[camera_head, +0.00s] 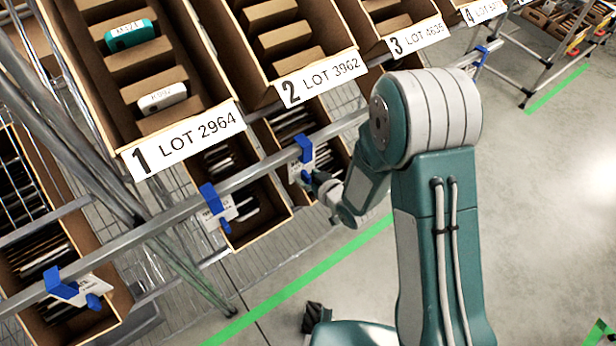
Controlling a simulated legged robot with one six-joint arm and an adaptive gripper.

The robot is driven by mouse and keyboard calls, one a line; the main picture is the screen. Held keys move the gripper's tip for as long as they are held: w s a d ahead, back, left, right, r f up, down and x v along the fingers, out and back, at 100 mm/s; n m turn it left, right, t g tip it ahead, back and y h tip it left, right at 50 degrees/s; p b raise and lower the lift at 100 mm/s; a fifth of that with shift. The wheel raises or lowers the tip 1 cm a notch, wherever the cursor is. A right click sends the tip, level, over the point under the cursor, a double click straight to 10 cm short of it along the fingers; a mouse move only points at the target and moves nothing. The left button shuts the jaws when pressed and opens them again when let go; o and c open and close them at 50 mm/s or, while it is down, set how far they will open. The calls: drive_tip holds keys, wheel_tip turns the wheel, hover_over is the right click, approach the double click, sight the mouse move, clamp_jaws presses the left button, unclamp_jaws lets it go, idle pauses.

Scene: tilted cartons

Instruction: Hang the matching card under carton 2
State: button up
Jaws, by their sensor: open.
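Carton 2 (272,48) is a tilted tan carton with a white label (317,77) reading "2 LOT 3962". Below it, a blue clip (304,148) on the metal rail has a white card (298,167) at it; the card's print is too small to read. My gripper (318,183) is at the lower right of this card, mostly hidden behind my own arm. Its jaws are open, and I cannot tell whether they touch the card. Another white card (222,212) hangs at a blue clip (209,197) further left, below carton 1 (92,76).
Carton 1 reads "LOT 2964" and holds a teal piece (130,36) and a white piece (162,98). Carton 3 (413,38) reads "LOT 4635". A lower bin (258,230) stands under the rail. A card (85,290) hangs lower left.

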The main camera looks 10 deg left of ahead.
drive_tip(key=s+d+r+m+h, duration=0.3)
drive_tip(key=d+r+m+h, duration=0.35)
drive_tip(key=d+r, duration=1.35)
drive_tip(key=s+d+r+m+g+h, duration=0.1)
drive_tip(key=s+d+r, duration=0.3)
drive_tip(key=s, duration=0.5)
drive_tip(key=s+d+r+m+g+h, duration=0.1)
drive_tip(key=s+d+r+m+h, duration=0.1)
drive_tip(key=s, duration=0.7)
wheel_tip(320, 180, up, 2)
drive_tip(key=shift+d+r+g, duration=0.1)
drive_tip(key=shift+d+g, duration=0.3)
drive_tip(key=shift+d, duration=0.45)
